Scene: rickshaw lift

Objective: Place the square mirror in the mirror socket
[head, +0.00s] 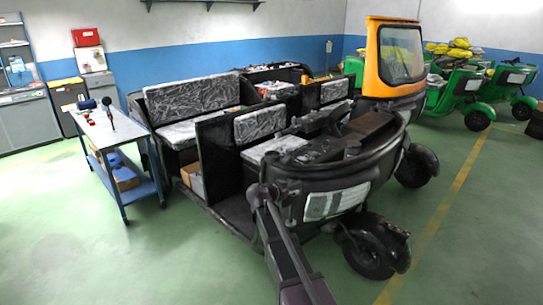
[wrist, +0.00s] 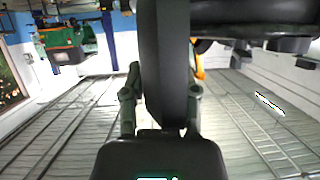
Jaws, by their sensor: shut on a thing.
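My gripper (wrist: 161,108) shows in the wrist view with its two fingers on either side of a dark, flat, upright thing (wrist: 162,60). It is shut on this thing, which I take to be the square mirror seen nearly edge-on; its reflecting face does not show. In the head view my gripper and the mirror cannot be made out; only my dark arm shows at the lower middle, in front of the black rickshaw (head: 325,167). I cannot pick out the mirror socket in either view. A dark rounded body (wrist: 245,14) fills the upper right of the wrist view, close beyond the held thing.
A blue-framed table (head: 115,130) with tools stands left of the rickshaw. A yellow rickshaw front (head: 390,90) with a windscreen and several green rickshaws (head: 465,88) stand behind at right. The green floor (head: 90,240) is clear at the front left.

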